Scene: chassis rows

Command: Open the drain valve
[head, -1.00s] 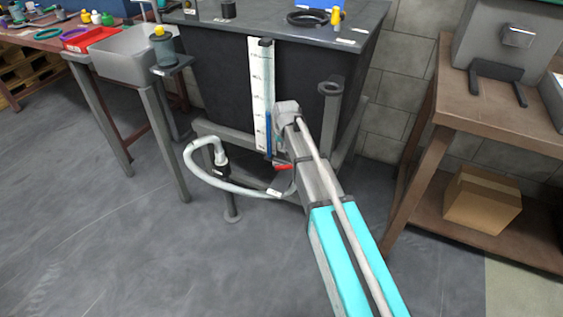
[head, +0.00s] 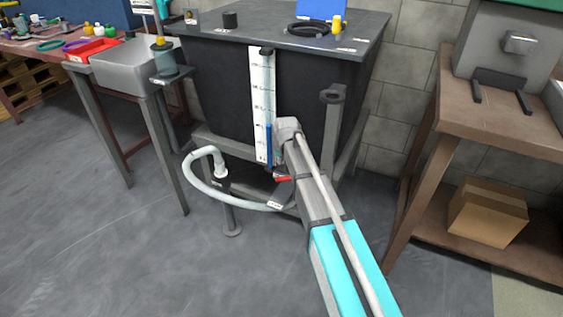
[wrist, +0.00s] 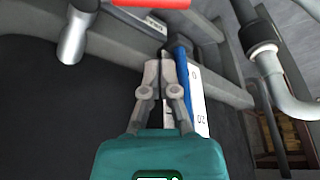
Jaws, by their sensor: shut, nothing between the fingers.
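The drain valve's red handle (head: 283,178) shows low under the front of the dark tank (head: 220,85), just left of my arm. In the wrist view the red handle (wrist: 150,3) crosses the top edge and is partly cut off. My gripper (wrist: 165,62) is shut and empty. Its fingers point toward the handle and are apart from it in the picture, beside the white level scale and blue strip. In the head view my arm hides the gripper and much of the valve body.
A pale hose (head: 230,203) loops out below the tank to the left. The white scale (head: 262,100) runs down the tank front. Grey frame legs stand around it. A wooden bench (head: 515,120) with a cardboard box (head: 487,212) is at right. The floor at front left is clear.

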